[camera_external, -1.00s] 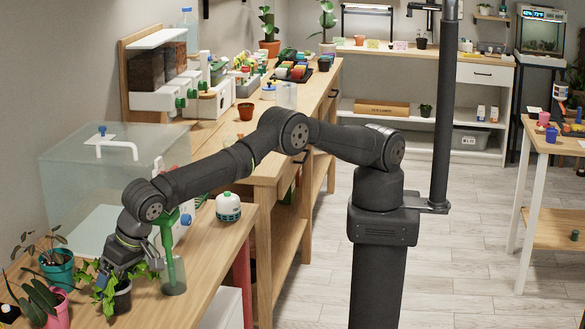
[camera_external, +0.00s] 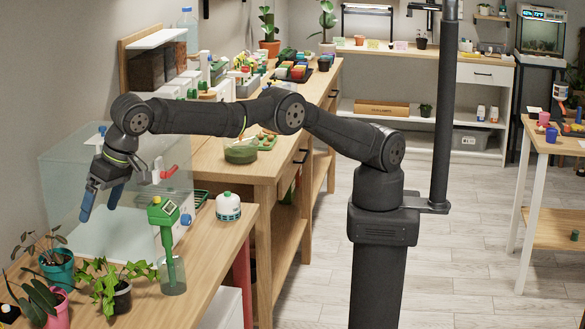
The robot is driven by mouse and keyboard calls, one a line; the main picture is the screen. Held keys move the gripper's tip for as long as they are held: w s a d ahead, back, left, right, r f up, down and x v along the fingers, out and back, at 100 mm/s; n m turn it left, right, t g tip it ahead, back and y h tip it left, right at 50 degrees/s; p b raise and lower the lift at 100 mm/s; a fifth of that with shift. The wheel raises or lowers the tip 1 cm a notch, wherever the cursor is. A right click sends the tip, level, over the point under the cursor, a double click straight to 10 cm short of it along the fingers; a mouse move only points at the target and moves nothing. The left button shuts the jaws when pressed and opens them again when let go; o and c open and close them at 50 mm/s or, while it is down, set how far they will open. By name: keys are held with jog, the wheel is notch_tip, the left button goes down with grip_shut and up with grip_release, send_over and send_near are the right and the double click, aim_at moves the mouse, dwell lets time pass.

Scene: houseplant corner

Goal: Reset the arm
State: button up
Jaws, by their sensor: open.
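My gripper (camera_external: 101,207) hangs at the left in the external view, above the front bench and in front of the clear tank. Its two blue-tipped fingers are apart, with nothing between them. A leafy ivy plant in a dark pot (camera_external: 122,298) stands on the bench below the gripper, apart from it. My arm reaches left from its column with its elbow raised over the benches.
A clear tank (camera_external: 62,180) stands behind the gripper. A green meter in a clear cup (camera_external: 168,245), a white-and-green bottle (camera_external: 228,206), a teal pot (camera_external: 58,270) and a pink pot (camera_external: 57,312) share the bench (camera_external: 205,270). The floor at right is clear.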

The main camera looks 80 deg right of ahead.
jog(key=w+d+r+n+y, duration=0.15)
jog(key=w+d+r, duration=0.25)
jog(key=d+r, duration=0.9)
jog(key=w+d+r+m+h, duration=0.1)
jog(key=d+r, duration=0.2)
jog(key=d, duration=0.5)
jog(key=w+d+r+m, duration=0.1)
jog(key=d+r, duration=0.2)
jog(key=d, duration=0.5)
jog(key=s+d+r+m, duration=0.1)
jog(key=s+d+m, duration=0.1)
jog(key=d, duration=0.8)
jog(key=w+d+f, duration=0.1)
jog(key=d+f, duration=0.8)
jog(key=d, duration=0.1)
jog(key=shift+w+t+h, duration=0.35)
jog(key=shift+w+t, duration=0.05)
jog(key=shift+d+f, duration=0.1)
jog(key=shift+o, duration=0.8)
